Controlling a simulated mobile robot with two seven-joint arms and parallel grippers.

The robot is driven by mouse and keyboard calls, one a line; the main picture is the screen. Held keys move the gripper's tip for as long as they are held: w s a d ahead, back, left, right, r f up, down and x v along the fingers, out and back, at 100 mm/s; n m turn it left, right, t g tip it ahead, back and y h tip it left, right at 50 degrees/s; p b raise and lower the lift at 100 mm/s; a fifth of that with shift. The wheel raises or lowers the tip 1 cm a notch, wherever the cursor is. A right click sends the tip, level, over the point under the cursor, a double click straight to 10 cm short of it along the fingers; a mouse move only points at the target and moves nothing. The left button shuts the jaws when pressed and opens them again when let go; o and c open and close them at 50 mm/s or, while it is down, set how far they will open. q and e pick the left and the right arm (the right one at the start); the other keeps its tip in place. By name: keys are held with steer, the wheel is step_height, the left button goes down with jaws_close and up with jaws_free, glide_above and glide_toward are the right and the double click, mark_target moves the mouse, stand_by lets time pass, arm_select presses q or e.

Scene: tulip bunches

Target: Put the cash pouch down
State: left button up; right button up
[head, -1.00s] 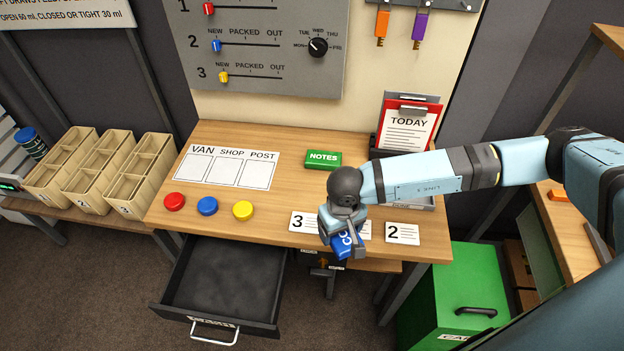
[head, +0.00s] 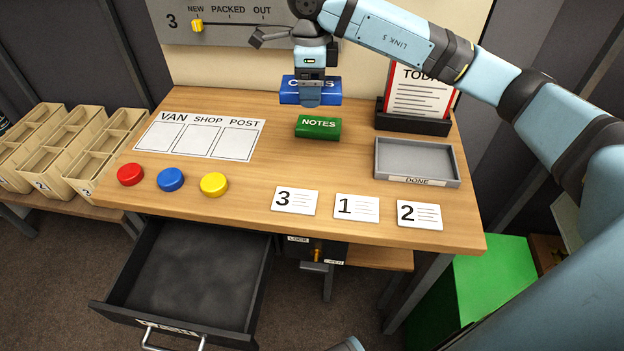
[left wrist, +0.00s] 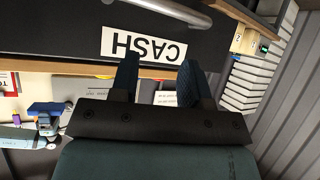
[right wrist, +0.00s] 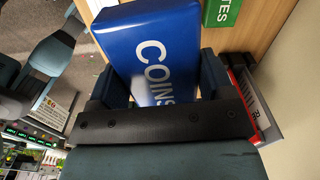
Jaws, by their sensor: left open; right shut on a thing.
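My right gripper (head: 311,98) is shut on the blue pouch marked COINS (head: 290,91) at the back of the desk. In the right wrist view the pouch (right wrist: 152,45) fills the space between the fingers. The green NOTES pouch (head: 318,127) lies just in front of it. I cannot tell whether the blue pouch touches the desk. The dark drawer (head: 190,275) is pulled out, with an empty floor. Its CASH label (left wrist: 144,45) and handle show in the left wrist view, where my left gripper (left wrist: 158,72) is open and empty.
The wooden desk (head: 270,175) holds three coloured buttons, a VAN SHOP POST sheet (head: 200,135), and cards 3, 1 and 2 along the front. A grey DONE tray (head: 415,178) and the TODAY clipboard (head: 420,92) stand right. Divided wooden boxes (head: 40,165) are left.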

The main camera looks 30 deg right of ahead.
steer(key=shift+w+d+r+m, duration=0.1)
steer(key=shift+m, duration=0.3)
steer(key=shift+f, duration=0.2)
steer(key=b, duration=0.2)
glide_above(312, 164)
step_height(312, 164, down, 14)
steer(key=shift+d+r, duration=0.1)
steer(key=shift+r, duration=0.05)
step_height(312, 164, down, 5)
steer(key=shift+w+f, duration=0.1)
steer(key=shift+f, duration=0.05)
arm_select(q)
steer(key=shift+w+d+f, duration=0.2)
steer(key=shift+f, duration=0.1)
steer(key=shift+f, duration=0.1)
arm_select(e)
steer(key=shift+f, duration=0.15)
steer(key=o, duration=1)
steer(key=shift+o, duration=0.2)
